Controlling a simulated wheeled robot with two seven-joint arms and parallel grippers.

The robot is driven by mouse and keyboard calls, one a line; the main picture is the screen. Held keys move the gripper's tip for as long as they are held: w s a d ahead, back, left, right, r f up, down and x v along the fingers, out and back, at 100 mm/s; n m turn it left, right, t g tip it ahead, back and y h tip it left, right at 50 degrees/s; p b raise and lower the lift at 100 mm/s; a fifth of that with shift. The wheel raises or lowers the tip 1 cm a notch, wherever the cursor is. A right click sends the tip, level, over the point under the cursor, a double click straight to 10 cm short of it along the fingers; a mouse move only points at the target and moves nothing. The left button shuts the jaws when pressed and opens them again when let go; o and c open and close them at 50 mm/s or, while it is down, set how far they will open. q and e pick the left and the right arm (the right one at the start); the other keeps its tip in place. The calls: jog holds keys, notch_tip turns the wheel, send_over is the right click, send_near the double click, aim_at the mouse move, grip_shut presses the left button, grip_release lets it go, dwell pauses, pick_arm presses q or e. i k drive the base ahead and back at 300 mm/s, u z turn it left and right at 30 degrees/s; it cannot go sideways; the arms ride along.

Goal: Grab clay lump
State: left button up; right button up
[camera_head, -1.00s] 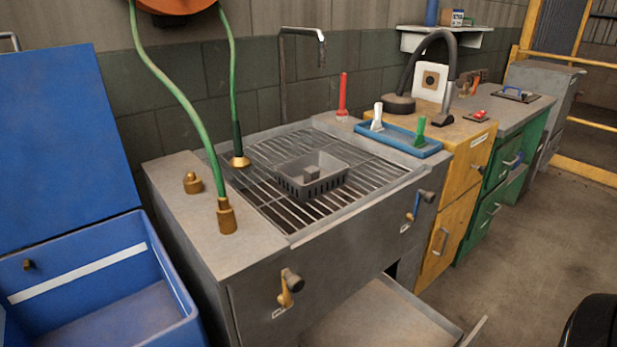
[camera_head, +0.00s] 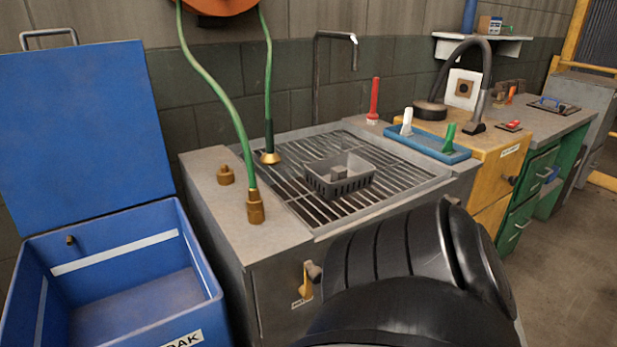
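A small grey lump (camera_head: 339,172) sits inside a dark grey slotted basket (camera_head: 342,188). It may be the clay lump, but it is too small to tell its material. The basket rests on the metal grate of the grey sink bench, near the middle of the view. Neither gripper is in view. A large black ribbed part of my arm fills the lower right front and hides the front right of the bench.
An open blue bin (camera_head: 130,278) stands left of the bench. Green hoses with brass ends (camera_head: 255,207) hang over the bench's left side. A blue tray (camera_head: 428,146) with white and green tools lies right of the grate. A red-handled brush (camera_head: 374,100) stands behind it.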

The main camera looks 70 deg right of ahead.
aim_at(338, 172)
jog(key=k, duration=0.45)
jog(key=z, duration=1)
